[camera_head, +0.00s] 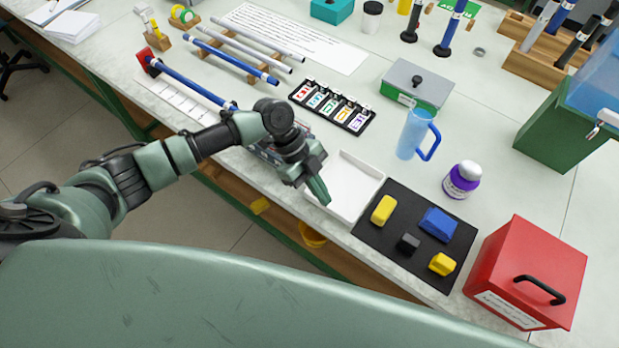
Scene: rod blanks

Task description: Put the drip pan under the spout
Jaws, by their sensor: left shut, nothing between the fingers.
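A shallow white tray (352,183), which looks like the drip pan, lies on the workbench near its front edge, left of a black mat. A blue tank (598,85) sits on a green stand (561,128) at the right edge. Its small pale spout (595,132) sticks out on the side, partly cut off by the frame. My left gripper (319,191) points down at the tray's left side, shut and empty. I cannot tell whether it touches the tray. My right gripper is not in view.
The black mat (400,257) holds yellow, blue and dark blocks. A red box (525,272), a purple-labelled bottle (462,180) and a blue mug (415,134) stand nearby. The bench (502,145) is clear between the bottle and the green stand. Rods lie on racks at the back left.

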